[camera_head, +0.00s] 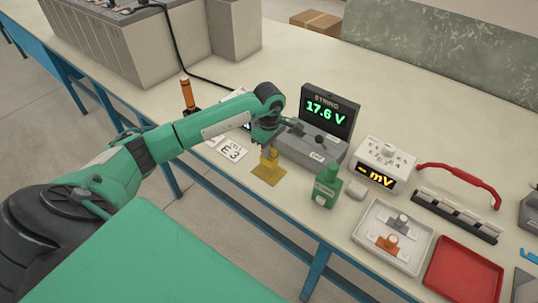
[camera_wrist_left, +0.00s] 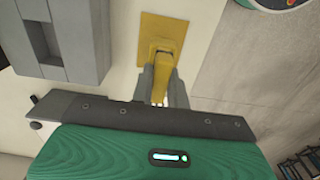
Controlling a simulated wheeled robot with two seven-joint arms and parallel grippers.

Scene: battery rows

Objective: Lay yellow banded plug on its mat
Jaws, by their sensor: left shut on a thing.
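The yellow plug (camera_head: 270,157) stands roughly upright over its yellow mat (camera_head: 267,177) near the table's front edge. My left gripper (camera_head: 268,146) reaches down from above and is shut on the plug. In the left wrist view the plug (camera_wrist_left: 160,67) sits between the fingers (camera_wrist_left: 163,90), with the mat (camera_wrist_left: 160,20) just beyond it. I cannot tell whether the plug touches the mat. Its band cannot be made out. My right gripper is not in view.
The grey voltage unit (camera_head: 322,128) stands close behind the mat. A green bottle (camera_head: 326,186) is to the right, and an E3 card (camera_head: 232,149) lies to the left. A white tray (camera_head: 368,238) and a red tray (camera_head: 462,272) are farther right.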

